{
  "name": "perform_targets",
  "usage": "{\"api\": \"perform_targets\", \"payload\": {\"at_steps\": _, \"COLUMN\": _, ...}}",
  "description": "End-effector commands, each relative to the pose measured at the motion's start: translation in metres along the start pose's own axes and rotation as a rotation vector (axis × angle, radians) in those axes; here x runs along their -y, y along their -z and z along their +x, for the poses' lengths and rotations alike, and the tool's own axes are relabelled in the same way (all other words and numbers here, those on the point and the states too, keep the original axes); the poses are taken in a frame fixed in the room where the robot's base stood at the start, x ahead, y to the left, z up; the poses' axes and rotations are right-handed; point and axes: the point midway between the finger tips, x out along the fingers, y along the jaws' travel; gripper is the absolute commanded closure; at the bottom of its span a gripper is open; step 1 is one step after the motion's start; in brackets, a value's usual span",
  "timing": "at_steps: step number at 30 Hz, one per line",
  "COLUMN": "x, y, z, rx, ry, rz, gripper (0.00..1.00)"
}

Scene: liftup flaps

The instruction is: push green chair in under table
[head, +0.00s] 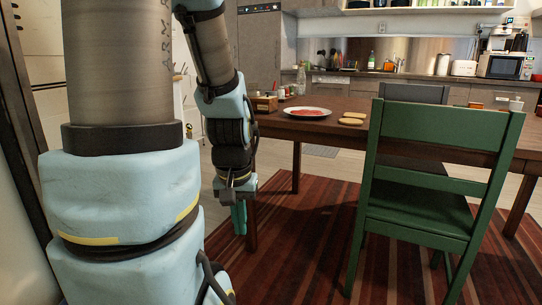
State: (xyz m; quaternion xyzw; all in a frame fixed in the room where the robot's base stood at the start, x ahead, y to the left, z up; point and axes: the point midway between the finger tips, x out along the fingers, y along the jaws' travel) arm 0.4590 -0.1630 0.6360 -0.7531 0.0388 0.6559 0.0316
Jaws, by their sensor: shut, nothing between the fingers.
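The green chair (436,126) stands upright at the right, on the near side of the table, with its back toward me. Its seat (418,212) shows below the backrest. The dark wooden table (297,129) is behind it, and the chair back overlaps the table edge in the picture. How far the seat reaches under the table I cannot tell. My gripper (239,219) hangs pointing down left of the chair, near the table's left end. It is shut and empty, apart from the chair.
A striped red-brown rug (305,230) lies under the table and chair. A plate (309,113) and bread-like pieces (352,119) are on the table. A dark grey chair (413,93) stands at the far side. Open rug lies between my gripper and the green chair.

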Motion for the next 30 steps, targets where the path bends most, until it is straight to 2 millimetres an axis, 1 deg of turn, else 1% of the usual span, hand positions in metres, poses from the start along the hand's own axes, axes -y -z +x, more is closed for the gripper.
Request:
{"api": "perform_targets", "payload": {"at_steps": 1, "x": 0.000, "y": 0.004, "z": -0.030, "rx": 0.000, "ry": 0.000, "rz": 0.000, "gripper": 1.00}}
{"api": "perform_targets", "payload": {"at_steps": 3, "x": 0.000, "y": 0.008, "z": -0.053, "rx": -0.001, "ry": 0.000, "rz": 0.000, "gripper": 1.00}}
{"api": "perform_targets", "payload": {"at_steps": 21, "x": -0.001, "y": 0.034, "z": -0.240, "rx": -0.001, "ry": 0.000, "rz": 0.000, "gripper": 1.00}}
{"api": "perform_targets", "payload": {"at_steps": 25, "x": -0.001, "y": 0.038, "z": -0.273, "rx": -0.001, "ry": 0.000, "rz": 0.000, "gripper": 1.00}}
{"api": "perform_targets", "payload": {"at_steps": 27, "x": -0.001, "y": 0.040, "z": -0.285, "rx": -0.001, "ry": 0.000, "rz": 0.000, "gripper": 1.00}}
{"api": "perform_targets", "payload": {"at_steps": 30, "x": -0.001, "y": 0.042, "z": -0.296, "rx": -0.001, "ry": 0.000, "rz": 0.000, "gripper": 1.00}}
